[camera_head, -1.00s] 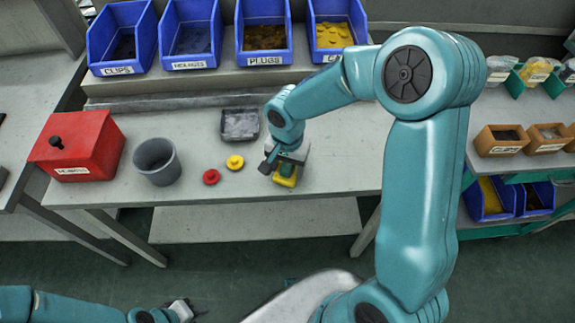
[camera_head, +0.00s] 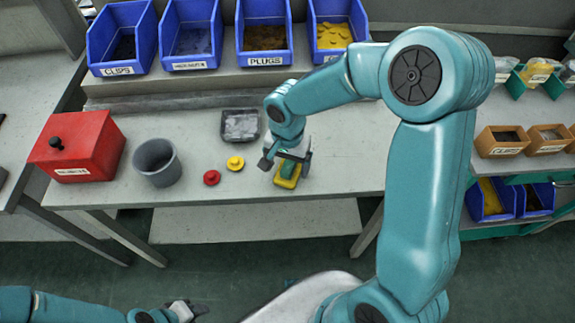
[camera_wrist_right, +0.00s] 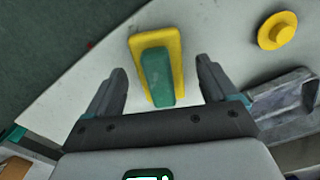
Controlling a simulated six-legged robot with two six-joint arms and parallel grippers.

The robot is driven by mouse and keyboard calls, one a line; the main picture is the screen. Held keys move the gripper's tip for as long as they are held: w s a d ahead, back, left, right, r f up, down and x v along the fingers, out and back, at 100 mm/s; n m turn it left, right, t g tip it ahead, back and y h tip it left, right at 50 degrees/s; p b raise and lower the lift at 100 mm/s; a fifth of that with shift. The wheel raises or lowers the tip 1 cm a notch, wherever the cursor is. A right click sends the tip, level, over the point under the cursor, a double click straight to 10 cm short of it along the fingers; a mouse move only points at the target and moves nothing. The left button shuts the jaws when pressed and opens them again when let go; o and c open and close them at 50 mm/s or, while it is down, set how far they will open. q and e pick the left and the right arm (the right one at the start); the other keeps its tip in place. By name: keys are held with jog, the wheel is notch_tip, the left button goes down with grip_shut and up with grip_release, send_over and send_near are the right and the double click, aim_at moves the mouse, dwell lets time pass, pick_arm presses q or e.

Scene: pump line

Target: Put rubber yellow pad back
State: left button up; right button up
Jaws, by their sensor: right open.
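A yellow pad (camera_head: 286,182) with a green block (camera_head: 289,169) on top lies on the workbench near its front edge. In the right wrist view the yellow pad (camera_wrist_right: 174,50) and its green block (camera_wrist_right: 156,78) lie between the two fingers. My right gripper (camera_head: 285,164) is open just above the pad, with a gap on each side of the green block and nothing held. It also shows in the wrist view (camera_wrist_right: 160,72). My left gripper (camera_head: 186,310) is low at the bottom left, away from the bench; its jaws are too small to judge.
A yellow knobbed disc (camera_head: 235,163) and a red one (camera_head: 211,177) lie left of the pad. A grey tray (camera_head: 224,134), a grey cup (camera_head: 157,165) and a red box (camera_head: 88,145) stand nearby. Blue bins (camera_head: 265,60) line the back. Bench right of the pad is clear.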

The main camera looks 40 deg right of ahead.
aim_at(288, 167)
notch_tip(288, 167, up, 10)
jog(key=shift+r, duration=0.25)
jog(key=shift+s, duration=0.15)
dwell(0.4)
